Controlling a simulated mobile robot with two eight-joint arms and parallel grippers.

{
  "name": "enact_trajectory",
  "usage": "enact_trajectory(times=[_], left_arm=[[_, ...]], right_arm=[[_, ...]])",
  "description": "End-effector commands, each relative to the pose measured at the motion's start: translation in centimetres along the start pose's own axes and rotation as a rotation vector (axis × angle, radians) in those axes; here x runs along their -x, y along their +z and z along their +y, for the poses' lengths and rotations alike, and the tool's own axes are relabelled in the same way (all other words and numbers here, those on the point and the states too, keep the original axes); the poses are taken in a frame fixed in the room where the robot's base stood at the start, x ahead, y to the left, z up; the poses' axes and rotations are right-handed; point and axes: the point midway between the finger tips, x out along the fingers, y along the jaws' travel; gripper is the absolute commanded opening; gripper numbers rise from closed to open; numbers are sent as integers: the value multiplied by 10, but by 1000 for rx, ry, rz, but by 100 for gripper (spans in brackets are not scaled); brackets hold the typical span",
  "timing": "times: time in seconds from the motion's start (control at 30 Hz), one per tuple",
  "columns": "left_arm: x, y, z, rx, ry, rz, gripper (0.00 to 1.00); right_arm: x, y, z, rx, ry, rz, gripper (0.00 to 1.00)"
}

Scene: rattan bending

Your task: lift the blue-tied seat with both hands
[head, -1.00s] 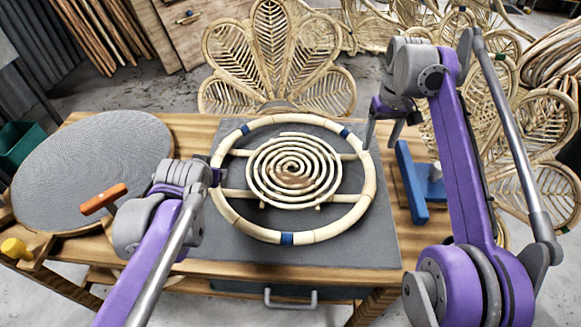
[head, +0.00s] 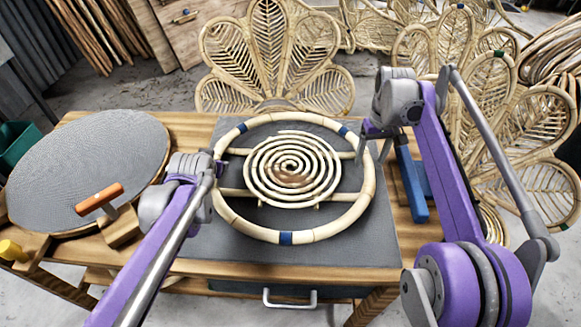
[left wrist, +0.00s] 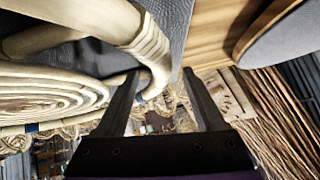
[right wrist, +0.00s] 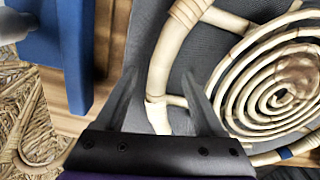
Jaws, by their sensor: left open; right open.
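The seat is a round pale rattan ring (head: 281,236) with blue ties and a coiled spiral (head: 291,168) on crossbars in its middle. It lies on a dark grey mat (head: 375,248) on the workbench. My left gripper (head: 216,174) is at the ring's left side. In the left wrist view its open fingers (left wrist: 160,74) have the rim (left wrist: 152,48) between them. My right gripper (head: 366,145) is at the ring's upper right side. In the right wrist view its open fingers (right wrist: 160,76) stand on either side of the rim (right wrist: 157,114). Contact with the rim cannot be told.
A round grey woven disc (head: 85,170) and an orange-handled tool (head: 98,198) lie at the left. A blue tool (head: 410,180) stands close to the right arm. Rattan chair backs (head: 275,55) stand behind the bench (head: 190,128).

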Motion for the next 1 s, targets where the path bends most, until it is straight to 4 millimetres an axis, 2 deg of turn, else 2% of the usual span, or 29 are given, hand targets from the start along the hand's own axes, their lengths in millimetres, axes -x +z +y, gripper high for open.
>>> enact_trajectory(times=[0.1, 0.23, 0.4, 0.67, 1.0], left_arm=[[-19, 0, 0, 0, 0, 0, 71], [-31, 0, 0, 0, 0, 0, 71], [-38, 0, 0, 0, 0, 0, 71], [-38, 0, 0, 0, 0, 0, 69], [-38, 0, 0, 0, 0, 0, 8]], right_arm=[[-18, 0, 0, 0, 0, 0, 70], [-31, 0, 0, 0, 0, 0, 70], [-38, 0, 0, 0, 0, 0, 70], [-38, 0, 0, 0, 0, 0, 69], [-38, 0, 0, 0, 0, 0, 8]])
